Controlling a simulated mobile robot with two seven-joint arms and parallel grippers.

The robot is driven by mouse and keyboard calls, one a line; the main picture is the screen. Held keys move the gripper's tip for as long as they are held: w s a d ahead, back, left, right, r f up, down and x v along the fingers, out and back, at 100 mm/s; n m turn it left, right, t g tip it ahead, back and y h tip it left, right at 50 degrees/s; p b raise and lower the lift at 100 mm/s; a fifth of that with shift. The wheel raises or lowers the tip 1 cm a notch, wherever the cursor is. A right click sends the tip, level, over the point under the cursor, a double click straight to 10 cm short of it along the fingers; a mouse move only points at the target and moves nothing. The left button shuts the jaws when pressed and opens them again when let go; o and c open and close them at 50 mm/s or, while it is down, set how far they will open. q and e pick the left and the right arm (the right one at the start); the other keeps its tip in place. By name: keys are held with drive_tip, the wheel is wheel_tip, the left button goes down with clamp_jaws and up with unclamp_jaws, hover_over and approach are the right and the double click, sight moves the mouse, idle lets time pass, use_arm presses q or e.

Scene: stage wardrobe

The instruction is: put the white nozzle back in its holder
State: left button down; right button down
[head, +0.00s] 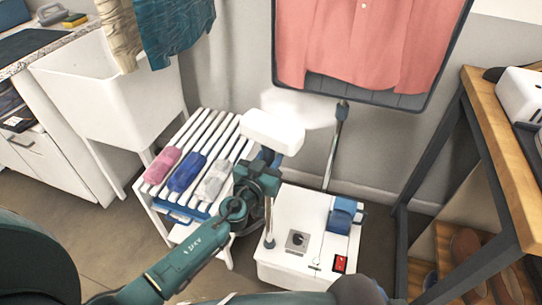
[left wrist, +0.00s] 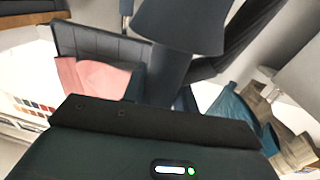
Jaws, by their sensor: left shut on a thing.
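The white nozzle (head: 272,131), a wide rounded head, is held up in the head view, with pale vapour beside it at the upper right. My left gripper (head: 267,160) is shut on the nozzle's blue handle just below the head. The white steamer base (head: 307,238) stands on the floor below and to the right, with a blue part, a grey plate and a red switch on top. A thin upright pole (head: 335,148) rises behind it to a dark fitting (head: 342,106); I cannot tell clearly which part is the holder. My right gripper is not in view.
A white slatted rack (head: 205,135) with pink, blue and grey rolled cloths stands left of the base. A pink shirt (head: 365,40) hangs on a dark board behind. A wooden-topped shelf (head: 500,150) bounds the right; a white sink (head: 110,95) is at left.

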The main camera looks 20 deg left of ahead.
use_arm(q)
drive_tip(key=c, duration=1.4)
unclamp_jaws()
drive_tip(key=shift+f, duration=0.1)
drive_tip(key=shift+s, duration=0.25)
drive_tip(key=shift+s+a, duration=0.2)
drive_tip(key=shift+s, duration=0.8)
drive_tip(key=shift+s+a, duration=0.15)
drive_tip(key=shift+s, duration=0.8)
drive_tip(key=s, duration=0.2)
drive_tip(key=s+b, duration=0.1)
drive_tip(key=s, duration=0.1)
drive_tip(key=s+a+b, duration=0.1)
drive_tip(key=s, duration=0.1)
drive_tip(key=shift+s, duration=0.25)
drive_tip(key=shift+s, duration=0.1)
